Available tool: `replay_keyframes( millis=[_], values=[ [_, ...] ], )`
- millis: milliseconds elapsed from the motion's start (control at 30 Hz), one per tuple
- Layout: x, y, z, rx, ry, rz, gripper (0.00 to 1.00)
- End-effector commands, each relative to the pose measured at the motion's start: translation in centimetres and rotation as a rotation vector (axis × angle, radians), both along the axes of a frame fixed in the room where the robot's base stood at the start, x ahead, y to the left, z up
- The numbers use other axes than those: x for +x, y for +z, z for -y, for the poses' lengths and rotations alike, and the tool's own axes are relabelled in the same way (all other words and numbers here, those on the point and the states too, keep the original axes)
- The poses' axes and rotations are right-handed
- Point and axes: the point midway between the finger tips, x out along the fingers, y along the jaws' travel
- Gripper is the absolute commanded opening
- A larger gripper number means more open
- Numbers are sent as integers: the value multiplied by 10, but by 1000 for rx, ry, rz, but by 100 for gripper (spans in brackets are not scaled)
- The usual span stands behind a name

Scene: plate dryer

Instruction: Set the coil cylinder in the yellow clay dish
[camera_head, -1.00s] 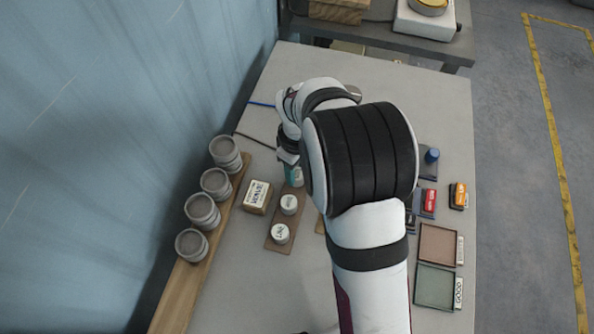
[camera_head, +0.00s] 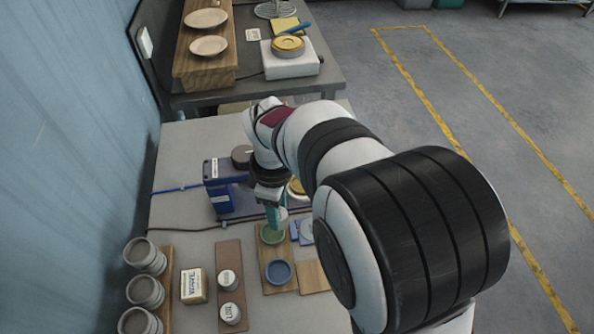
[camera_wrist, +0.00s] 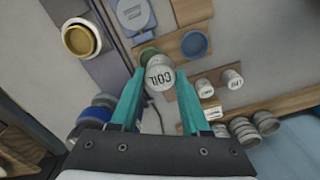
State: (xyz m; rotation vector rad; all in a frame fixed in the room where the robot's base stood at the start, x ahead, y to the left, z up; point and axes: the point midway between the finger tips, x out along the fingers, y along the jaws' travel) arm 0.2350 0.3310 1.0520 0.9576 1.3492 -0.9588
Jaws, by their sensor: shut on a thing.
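My gripper (camera_wrist: 160,88) has teal fingers, shut on the white coil cylinder (camera_wrist: 159,79), whose top reads COIL. In the head view my gripper (camera_head: 274,214) points down above the green dish (camera_head: 271,236), with the cylinder mostly hidden by the fingers. The yellow dish (camera_wrist: 79,40) is up and left of the cylinder in the wrist view, apart from it, and looks empty. In the head view the yellow dish (camera_head: 296,187) is partly hidden behind my arm. The blue dish (camera_wrist: 195,44) is right of the green one in the wrist view.
A blue device (camera_head: 222,190) stands beyond and left of my gripper. Two white labelled cylinders (camera_head: 228,279) stand on a brown board. Grey cups (camera_head: 143,254) line the left wall. A small labelled box (camera_head: 193,286) stands between them. Another yellow round thing (camera_head: 288,45) is on the back table.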

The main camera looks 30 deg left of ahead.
Motion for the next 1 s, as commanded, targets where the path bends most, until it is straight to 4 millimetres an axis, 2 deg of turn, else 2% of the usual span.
replay_keyframes(
  millis=[167, 300, 400, 500, 567, 633, 833, 900, 1000],
  values=[
    [63, 9, 10, 0, -232, 2, 0],
    [123, 18, 31, 1, -468, 2, 0],
    [156, 23, 50, 1, -613, 2, 0],
    [175, 26, 62, 2, -699, 2, 0],
    [179, 24, 61, 0, -721, 1, 0],
    [177, 15, 48, 0, -728, 0, 0],
    [162, -23, -14, 0, -726, 1, 0],
    [158, -33, -30, 0, -726, 1, 0],
    [155, -40, -44, 1, -727, 1, 0]
  ],
)
